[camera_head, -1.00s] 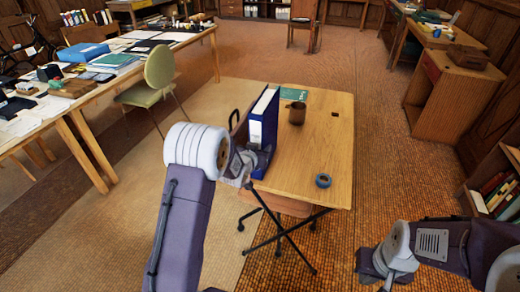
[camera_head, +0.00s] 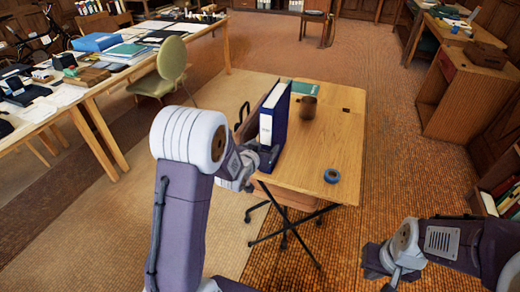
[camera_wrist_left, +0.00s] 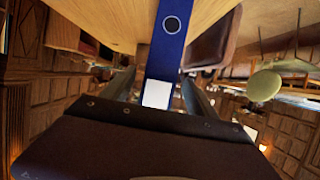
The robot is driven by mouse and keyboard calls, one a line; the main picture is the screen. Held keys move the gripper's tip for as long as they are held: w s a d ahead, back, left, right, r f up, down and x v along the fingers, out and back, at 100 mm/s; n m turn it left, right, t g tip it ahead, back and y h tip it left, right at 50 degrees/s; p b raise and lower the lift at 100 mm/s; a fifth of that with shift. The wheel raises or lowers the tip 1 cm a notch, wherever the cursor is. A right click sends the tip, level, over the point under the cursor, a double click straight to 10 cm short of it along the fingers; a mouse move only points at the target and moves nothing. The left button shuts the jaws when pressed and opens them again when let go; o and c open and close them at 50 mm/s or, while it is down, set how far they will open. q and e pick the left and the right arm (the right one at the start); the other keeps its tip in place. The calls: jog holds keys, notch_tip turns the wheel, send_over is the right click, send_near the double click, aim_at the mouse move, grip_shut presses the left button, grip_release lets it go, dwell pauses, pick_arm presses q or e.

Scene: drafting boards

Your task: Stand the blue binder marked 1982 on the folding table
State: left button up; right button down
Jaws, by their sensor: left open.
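The blue binder (camera_head: 274,114) with a white label stands upright on the folding table (camera_head: 332,148), near its left edge. Its marking is too small to read. My left gripper (camera_head: 268,158) is open at the lower part of the binder's spine. In the left wrist view the blue spine (camera_wrist_left: 167,55), with its round hole and white label, lies between the two open fingers (camera_wrist_left: 157,95). I cannot tell whether the fingers touch it. My right gripper (camera_head: 388,277) hangs low at the right, off the table; its fingers are unclear.
A brown mug (camera_head: 308,108) and a green book (camera_head: 304,88) lie behind and right of the binder. A roll of dark tape (camera_head: 332,176) lies near the front right. A green chair (camera_head: 168,70) stands left, by a cluttered long table (camera_head: 95,88).

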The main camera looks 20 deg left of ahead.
pick_arm(q)
jog(key=s+f+g, duration=0.2)
jog(key=s+g, duration=0.2)
jog(key=s, duration=0.5)
jog(key=s+d+f+g, duration=0.1)
jog(key=s+g, duration=0.3)
jog(key=s, duration=0.5)
jog(key=s+d+f+g, duration=0.1)
jog(key=s+f+g, duration=0.2)
jog(key=s, duration=0.7)
jog(key=shift+d+f+n+g, duration=0.3)
jog(key=shift+f+g, duration=0.1)
jog(key=shift+g, duration=0.3)
